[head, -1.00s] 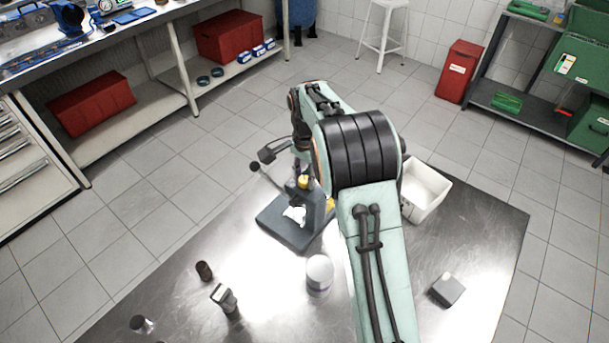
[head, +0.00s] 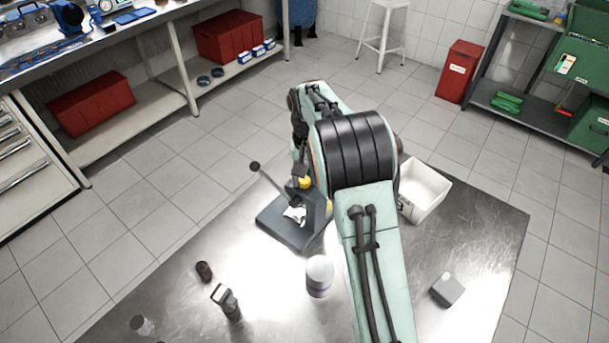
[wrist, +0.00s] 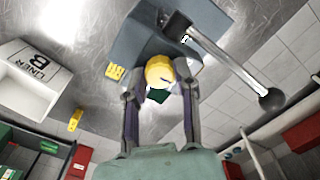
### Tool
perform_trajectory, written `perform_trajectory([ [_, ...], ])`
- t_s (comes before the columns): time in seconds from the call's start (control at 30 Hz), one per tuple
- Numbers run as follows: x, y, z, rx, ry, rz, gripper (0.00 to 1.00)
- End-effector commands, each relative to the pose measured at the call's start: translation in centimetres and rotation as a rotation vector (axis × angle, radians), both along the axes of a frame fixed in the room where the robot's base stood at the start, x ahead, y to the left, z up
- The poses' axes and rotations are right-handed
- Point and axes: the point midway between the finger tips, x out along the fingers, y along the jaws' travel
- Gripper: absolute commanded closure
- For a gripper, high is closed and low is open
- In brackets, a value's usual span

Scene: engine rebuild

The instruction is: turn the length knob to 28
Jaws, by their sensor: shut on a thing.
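The yellow round knob (wrist: 159,70) sits on the dark grey bench device (wrist: 138,48). In the wrist view my gripper (wrist: 161,82) has one finger on each side of the knob and is shut on it. A dark pointer-like mark shows near the knob's lower edge, but I cannot read a setting. A small yellow plate (wrist: 115,72) with dark marks lies beside the knob. In the head view the knob (head: 305,183) shows on the device (head: 288,233), and my arm hides most of the gripper.
A lever with a black ball end (wrist: 271,99) reaches out beside my gripper. A white bin marked LINER B (wrist: 22,88) stands on the other side. A white-lidded can (head: 319,272), a grey block (head: 447,290) and several small parts stand on the metal table (head: 480,235).

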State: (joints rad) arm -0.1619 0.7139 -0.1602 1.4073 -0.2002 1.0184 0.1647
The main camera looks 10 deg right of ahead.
Motion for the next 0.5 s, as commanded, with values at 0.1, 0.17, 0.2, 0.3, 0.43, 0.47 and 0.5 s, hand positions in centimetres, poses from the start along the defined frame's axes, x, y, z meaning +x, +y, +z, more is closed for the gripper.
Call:
perform_trajectory([
  [0.1, 0.06, 0.00, -0.13, -0.001, -0.002, 0.110, 1.00],
  [0.17, 0.06, 0.00, -0.13, -0.001, -0.002, 0.167, 1.00],
  [0.2, 0.06, -0.01, -0.13, -0.001, -0.002, 0.205, 1.00],
  [0.3, 0.06, 0.00, -0.14, -0.001, -0.002, 0.299, 1.00],
  [0.43, 0.06, -0.02, -0.15, -0.001, -0.002, 0.420, 1.00],
  [0.47, 0.06, -0.02, -0.15, -0.001, -0.002, 0.447, 1.00],
  [0.5, 0.06, -0.01, -0.15, -0.001, -0.002, 0.483, 1.00],
])
